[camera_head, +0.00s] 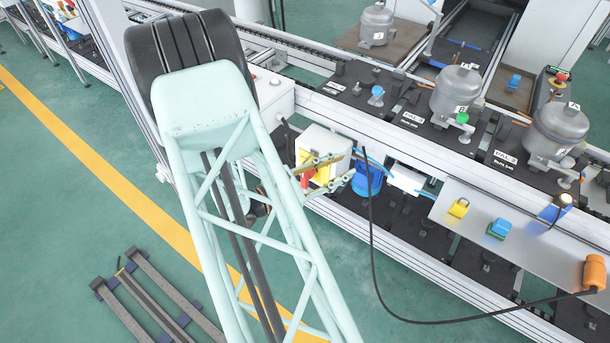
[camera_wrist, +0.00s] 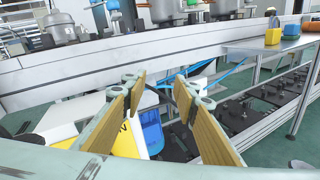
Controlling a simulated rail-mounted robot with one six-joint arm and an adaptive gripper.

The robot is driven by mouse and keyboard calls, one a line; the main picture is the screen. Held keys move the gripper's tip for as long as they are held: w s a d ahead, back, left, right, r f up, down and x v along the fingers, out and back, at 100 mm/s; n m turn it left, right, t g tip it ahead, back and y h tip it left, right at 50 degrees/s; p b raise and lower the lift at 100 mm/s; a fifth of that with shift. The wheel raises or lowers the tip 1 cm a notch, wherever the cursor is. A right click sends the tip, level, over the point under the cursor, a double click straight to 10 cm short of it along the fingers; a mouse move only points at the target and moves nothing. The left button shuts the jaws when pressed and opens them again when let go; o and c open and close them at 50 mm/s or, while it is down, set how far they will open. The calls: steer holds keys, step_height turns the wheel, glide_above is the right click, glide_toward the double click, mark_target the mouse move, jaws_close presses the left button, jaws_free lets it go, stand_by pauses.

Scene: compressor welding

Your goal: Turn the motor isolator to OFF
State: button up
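The motor isolator is a white box with a yellow front plate (camera_head: 309,166) and a red handle (camera_head: 306,179), beside the conveyor frame. My gripper (camera_head: 342,168) is open in front of it, its two tan-padded fingers apart. The fingers partly cover the plate in the head view, and I cannot tell whether they touch it. In the wrist view my gripper (camera_wrist: 158,92) shows nothing held between the fingertips. There the yellow plate (camera_wrist: 128,138) with part of black lettering shows behind the left finger. The red handle is not visible in that view, so its exact setting cannot be told.
A blue container (camera_head: 366,178) stands just right of the isolator, with blue hoses nearby. A black cable (camera_head: 372,260) hangs down to an orange handle (camera_head: 594,272). A metal shelf (camera_head: 480,228) and the conveyor rail (camera_head: 400,155) border the space.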

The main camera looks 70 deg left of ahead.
mark_target(303, 177)
steer(key=s+a+f+n+g+y, duration=0.1)
steer(key=s+f+n+y, duration=0.2)
steer(key=s, duration=0.6)
steer(key=s+a+f+n+y, duration=0.1)
steer(key=s+f+n+y, duration=0.3)
steer(key=s+f, duration=0.3)
steer(key=s+n, duration=0.1)
steer(key=s, duration=0.2)
steer(key=shift+s+a+f+g, duration=0.15)
steer(key=shift+s+f+g, duration=0.15)
steer(key=shift+g, duration=0.1)
steer(key=shift+w, duration=0.1)
steer(key=shift+b+x, duration=0.95)
steer(key=shift+x, duration=5.85)
steer(key=shift+c, duration=0.2)
steer(key=c, duration=0.5)
